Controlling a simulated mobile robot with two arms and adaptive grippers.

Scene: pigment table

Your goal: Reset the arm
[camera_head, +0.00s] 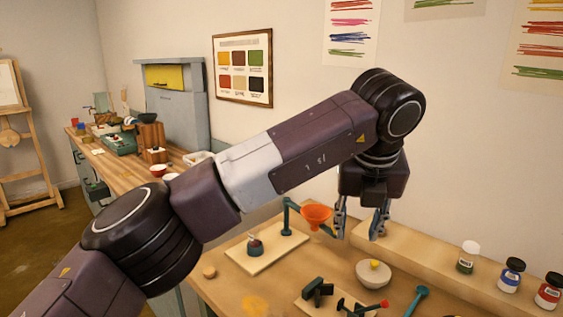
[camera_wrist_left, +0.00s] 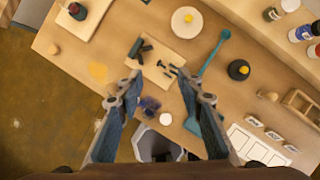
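My left arm crosses the head view from the lower left, and its gripper (camera_head: 360,218) hangs pointing down above the pigment table (camera_head: 215,290). In the left wrist view the two fingers of the left gripper (camera_wrist_left: 158,95) are spread wide apart. The gap between them is empty, with the table top and its front edge seen below. The gripper is open and appears to touch nothing. The arm hides part of the wall and the back counter. My right gripper shows in neither view.
An orange funnel (camera_head: 316,214) on a teal stand is close to the left gripper in the head view. A pale bowl (camera_head: 373,276), a teal tool (camera_head: 418,297) and black clamp-like parts (camera_head: 318,290) lie below. Jars (camera_head: 468,256) stand on the raised shelf at right.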

